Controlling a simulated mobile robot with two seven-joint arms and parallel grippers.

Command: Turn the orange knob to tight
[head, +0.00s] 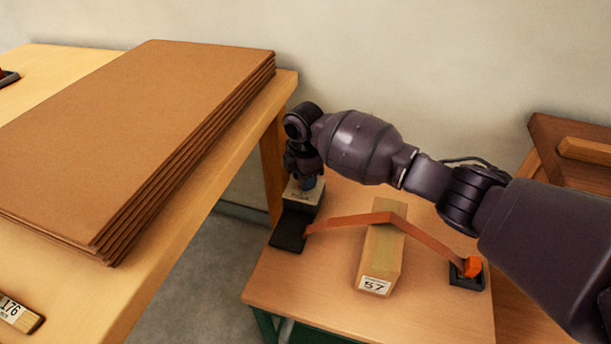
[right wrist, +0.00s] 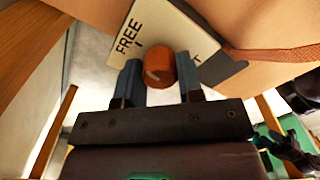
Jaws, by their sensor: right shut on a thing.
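The orange knob (right wrist: 160,68) sits on a pale plate (right wrist: 172,28) in the right wrist view. The plate reads "FREE" on the left; a second word on the right is mostly hidden behind a finger, with only its last letter showing. My right gripper (right wrist: 159,82) is shut on the knob, one finger on each side. A small light mark shows on the knob's face. In the head view my right gripper (head: 306,183) points down onto the plate (head: 302,198) and hides the knob.
An orange strap (head: 345,221) runs from the knob's dark base (head: 289,231) over a block labelled 57 (head: 381,262) to an orange-and-black anchor (head: 470,272). Stacked brown boards (head: 140,130) lie on the left table. Bare tabletop (head: 320,290) shows in front.

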